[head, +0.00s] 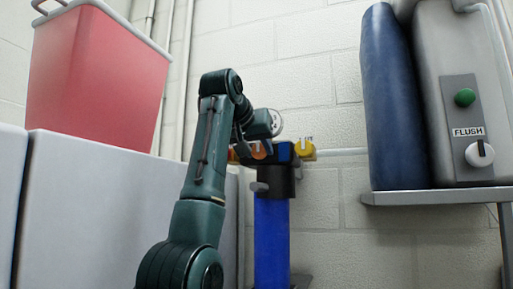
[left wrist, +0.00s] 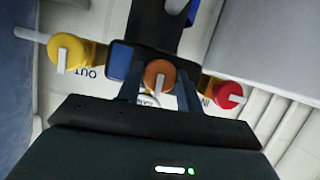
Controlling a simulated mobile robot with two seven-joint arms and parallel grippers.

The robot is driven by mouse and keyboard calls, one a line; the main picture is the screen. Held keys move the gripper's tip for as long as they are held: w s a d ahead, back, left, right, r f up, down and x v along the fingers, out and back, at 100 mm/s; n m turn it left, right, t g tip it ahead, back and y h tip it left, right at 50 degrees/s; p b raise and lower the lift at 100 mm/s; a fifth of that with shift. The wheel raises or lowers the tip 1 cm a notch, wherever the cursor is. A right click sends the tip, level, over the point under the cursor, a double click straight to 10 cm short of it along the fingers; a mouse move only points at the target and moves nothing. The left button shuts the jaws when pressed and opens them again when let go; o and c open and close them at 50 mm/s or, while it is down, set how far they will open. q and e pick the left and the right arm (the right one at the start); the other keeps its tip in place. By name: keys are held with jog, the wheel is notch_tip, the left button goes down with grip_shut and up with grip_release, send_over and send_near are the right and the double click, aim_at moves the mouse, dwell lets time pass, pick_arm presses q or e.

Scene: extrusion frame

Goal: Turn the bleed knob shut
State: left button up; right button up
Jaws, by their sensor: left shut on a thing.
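The orange knob (left wrist: 159,74), which I take to be the bleed knob, sits at the middle of the filter head in the left wrist view, with a white pointer bar on it. It also shows partly in the head view (head: 259,152). My left gripper (left wrist: 158,92) has one dark finger on each side of this knob and is shut on it. In the head view the gripper is small and partly hidden by my wrist. No label for the orange knob is readable. My right gripper is in neither view.
A yellow knob (left wrist: 68,53) by an OUT label and a red knob (left wrist: 229,95) by an IN label flank it. A blue filter housing (head: 271,240) hangs below. A red bin (head: 95,75) stands on a grey cabinet (head: 100,190); a shelf (head: 430,196) holds a FLUSH box (head: 450,60).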

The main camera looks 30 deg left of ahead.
pick_arm(q)
jog(key=shift+m, duration=0.3)
dwell(0.4)
jog(key=o, duration=1)
jog(key=b+v, duration=0.3)
jog(key=v, duration=1)
jog(key=shift+d+r, duration=0.15)
jog(key=shift+d, duration=0.05)
jog(key=shift+s, duration=0.1)
